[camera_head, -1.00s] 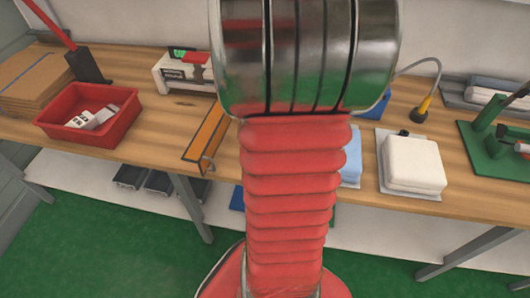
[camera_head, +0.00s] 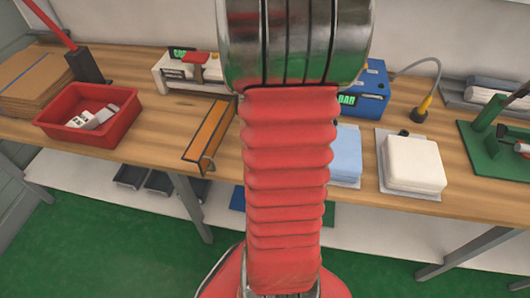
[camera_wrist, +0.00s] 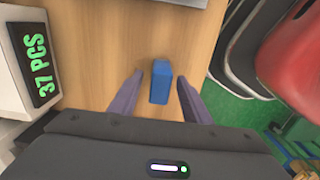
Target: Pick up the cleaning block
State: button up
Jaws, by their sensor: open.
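A small blue block (camera_wrist: 160,82), which appears to be the cleaning block, stands on the wooden bench top in the wrist view. My gripper (camera_wrist: 159,78) is open. Its two dark fingers lie one on each side of the block, with a visible gap on both sides. Whether the fingertips are down at the block's height I cannot tell. In the head view my red arm hides the gripper and the block.
A counting scale (camera_wrist: 28,60) reading "37 PCS" stands left of the block. The head view shows a red bin (camera_head: 88,118), an orange-topped bar (camera_head: 208,135), a blue box (camera_head: 362,90), a light blue stack (camera_head: 345,155) and a white pad (camera_head: 412,163) along the bench.

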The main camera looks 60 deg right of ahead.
grip_shut()
dwell(0.6)
jog(key=shift+r, duration=0.1)
notch_tip(320, 180, up, 10)
jog(key=shift+f, duration=0.1)
dwell(0.5)
jog(key=shift+s, duration=0.1)
dwell(0.7)
